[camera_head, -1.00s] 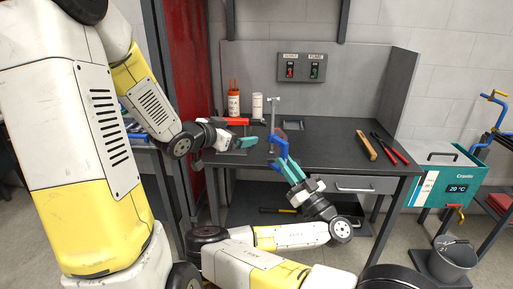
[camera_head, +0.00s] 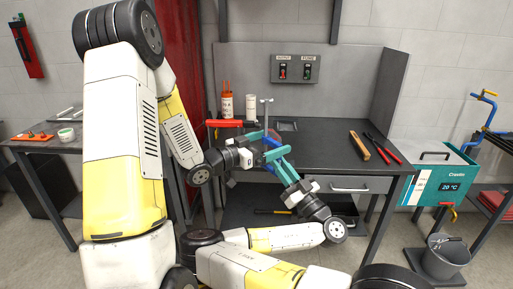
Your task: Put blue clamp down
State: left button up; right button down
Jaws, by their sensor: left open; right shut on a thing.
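The blue clamp (camera_head: 272,142), with an upright silver bar (camera_head: 266,112), is at the front edge of the dark workbench (camera_head: 325,150). My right gripper (camera_head: 275,155) reaches up from below and is shut on the clamp's blue part. My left gripper (camera_head: 262,137) comes in from the left and is open, with its teal fingers close beside the clamp. The fingers overlap the clamp in the picture, so much of it is hidden. I cannot tell whether the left fingers touch it, or whether the clamp rests on the bench.
A red clamp (camera_head: 230,123) is at the bench's left end, near white bottles (camera_head: 227,105). A wooden-handled tool (camera_head: 360,145) and red-handled pliers (camera_head: 384,148) lie to the right. The middle right of the bench top is clear. A teal Crastic box (camera_head: 435,181) stands right of the bench.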

pick_arm(q)
jog(key=shift+x, duration=2.35)
jog(key=shift+s+d, duration=0.1)
jog(key=c, duration=2.1)
pick_arm(e)
jog(key=c, duration=1.5)
grip_release()
jog(key=shift+o, duration=1.1)
